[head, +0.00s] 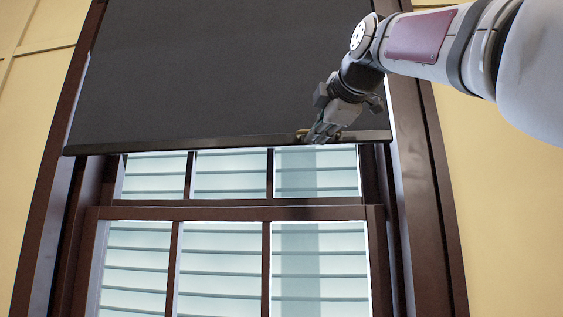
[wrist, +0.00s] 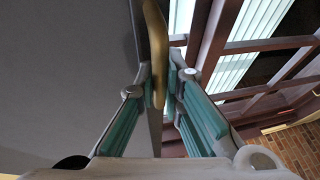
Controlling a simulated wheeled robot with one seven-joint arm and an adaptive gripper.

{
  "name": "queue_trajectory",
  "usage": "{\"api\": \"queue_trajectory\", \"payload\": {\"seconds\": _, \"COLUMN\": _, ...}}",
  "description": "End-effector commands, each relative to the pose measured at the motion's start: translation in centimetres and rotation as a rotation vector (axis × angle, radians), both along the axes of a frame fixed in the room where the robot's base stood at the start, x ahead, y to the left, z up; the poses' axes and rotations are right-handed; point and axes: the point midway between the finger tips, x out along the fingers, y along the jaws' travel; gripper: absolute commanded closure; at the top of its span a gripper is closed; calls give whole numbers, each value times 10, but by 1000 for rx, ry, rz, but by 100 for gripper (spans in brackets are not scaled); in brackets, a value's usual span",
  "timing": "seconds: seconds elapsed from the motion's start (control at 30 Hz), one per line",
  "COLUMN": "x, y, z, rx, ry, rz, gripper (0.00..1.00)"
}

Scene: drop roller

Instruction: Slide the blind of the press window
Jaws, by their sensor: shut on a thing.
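The dark grey blind (head: 210,75) covers the upper part of the window, and its bottom bar (head: 200,146) hangs just above the top panes. My gripper (head: 322,133) is at the bar's right part in the head view. In the wrist view, my gripper (wrist: 159,88) has its fingers on either side of a brass-coloured pull (wrist: 155,45) and is shut on it. The blind's grey cloth (wrist: 70,70) fills the left of the wrist view. The fingers hide part of the pull.
The dark wooden window frame (head: 425,200) stands close on the right of my gripper, with a yellow wall (head: 505,220) beyond. Below the bar are barred panes (head: 320,260) with pale slats behind. A brick surface (wrist: 295,143) shows at the wrist view's lower right.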

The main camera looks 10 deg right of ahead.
Motion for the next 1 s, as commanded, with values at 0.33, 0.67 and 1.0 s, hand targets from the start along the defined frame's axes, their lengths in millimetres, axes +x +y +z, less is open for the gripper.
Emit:
{"api": "queue_trajectory", "payload": {"seconds": 0.33, "x": 0, "y": 1, "z": 0, "rx": 2, "ry": -1, "rz": 2, "gripper": 73}}
{"api": "queue_trajectory", "payload": {"seconds": 0.67, "x": 0, "y": 0, "z": 0, "rx": 1, "ry": 0, "rz": 1, "gripper": 70}}
{"api": "queue_trajectory", "payload": {"seconds": 1.0, "x": -46, "y": -4, "z": 9, "rx": 1, "ry": -3, "rz": 1, "gripper": 70}}
